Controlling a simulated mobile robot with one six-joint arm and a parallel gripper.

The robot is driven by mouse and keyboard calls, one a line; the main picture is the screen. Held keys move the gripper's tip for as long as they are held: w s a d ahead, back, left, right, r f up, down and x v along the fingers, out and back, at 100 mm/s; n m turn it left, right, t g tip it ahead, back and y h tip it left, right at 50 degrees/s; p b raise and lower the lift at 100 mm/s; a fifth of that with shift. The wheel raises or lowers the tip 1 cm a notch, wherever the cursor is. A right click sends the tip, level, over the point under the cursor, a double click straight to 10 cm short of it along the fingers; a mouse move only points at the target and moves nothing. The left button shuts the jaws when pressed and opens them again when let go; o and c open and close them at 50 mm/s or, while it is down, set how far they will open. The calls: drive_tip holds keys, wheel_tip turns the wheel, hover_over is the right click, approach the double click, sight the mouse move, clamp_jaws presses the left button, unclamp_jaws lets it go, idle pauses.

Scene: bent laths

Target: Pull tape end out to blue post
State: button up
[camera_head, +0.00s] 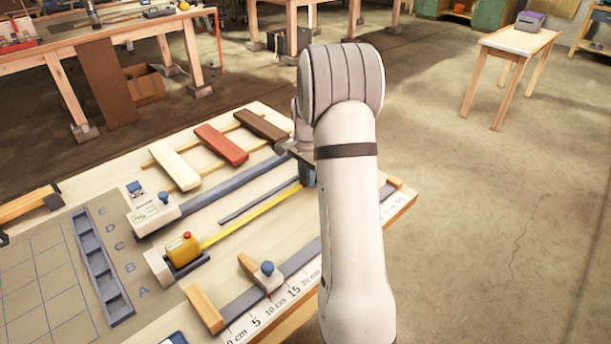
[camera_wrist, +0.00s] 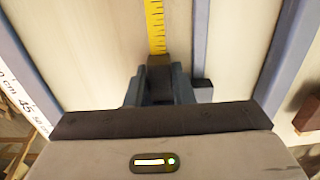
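The yellow tape measure case (camera_head: 183,250) with a red button sits in a dark holder on the bench board. Its yellow tape (camera_head: 250,218) runs out straight toward my gripper; the wrist view also shows the tape (camera_wrist: 155,25). My gripper (camera_wrist: 159,82) appears shut on the tape end, which its fingers hide. In the head view my arm covers most of the gripper. A small dark-blue block (camera_wrist: 203,90), possibly the foot of the blue post, stands just right of the fingers, at the end of a thin blue strip. I cannot tell whether they touch.
White, red and brown laths (camera_head: 221,145) lie behind the tape. Blue-grey rails (camera_head: 230,190) run alongside it. A blue-knobbed slider (camera_head: 266,270) and a centimetre scale (camera_head: 270,308) are at the front. A slotted blue tray (camera_head: 100,262) lies left.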

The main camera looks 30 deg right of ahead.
drive_tip(key=o, duration=0.5)
wheel_tip(320, 180, up, 8)
drive_tip(key=shift+f, duration=0.1)
idle(0.7)
